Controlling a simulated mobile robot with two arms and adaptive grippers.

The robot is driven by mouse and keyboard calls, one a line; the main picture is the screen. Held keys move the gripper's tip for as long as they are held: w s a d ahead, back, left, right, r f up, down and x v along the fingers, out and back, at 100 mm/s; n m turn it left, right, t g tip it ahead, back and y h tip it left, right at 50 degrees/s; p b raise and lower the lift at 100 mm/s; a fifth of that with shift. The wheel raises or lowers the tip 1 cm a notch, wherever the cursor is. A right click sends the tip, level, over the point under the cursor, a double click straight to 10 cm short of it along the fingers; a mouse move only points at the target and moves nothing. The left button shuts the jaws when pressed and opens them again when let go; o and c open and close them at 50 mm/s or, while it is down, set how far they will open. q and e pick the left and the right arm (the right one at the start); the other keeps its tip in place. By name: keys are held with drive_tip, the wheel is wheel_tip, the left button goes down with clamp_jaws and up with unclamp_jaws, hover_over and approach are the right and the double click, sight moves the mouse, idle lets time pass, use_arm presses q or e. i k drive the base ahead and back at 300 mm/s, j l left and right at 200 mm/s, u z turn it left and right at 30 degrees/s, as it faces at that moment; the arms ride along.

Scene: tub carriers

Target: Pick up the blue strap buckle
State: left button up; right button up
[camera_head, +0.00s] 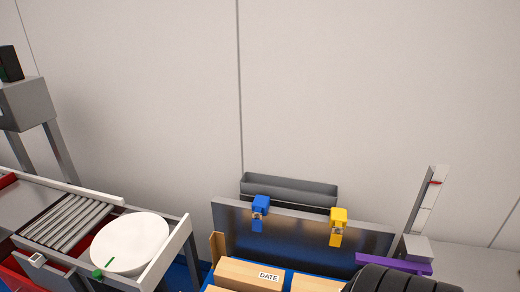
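Neither of my grippers shows in this view.
Behind the panel is a long grey trough (290,188). In front lie cardboard boxes (240,272), one labelled DATE, and a black ribbed object (400,280). A purple bar (394,264) is at right.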

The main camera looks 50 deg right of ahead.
sight(257, 224)
drive_tip(key=z, duration=0.8)
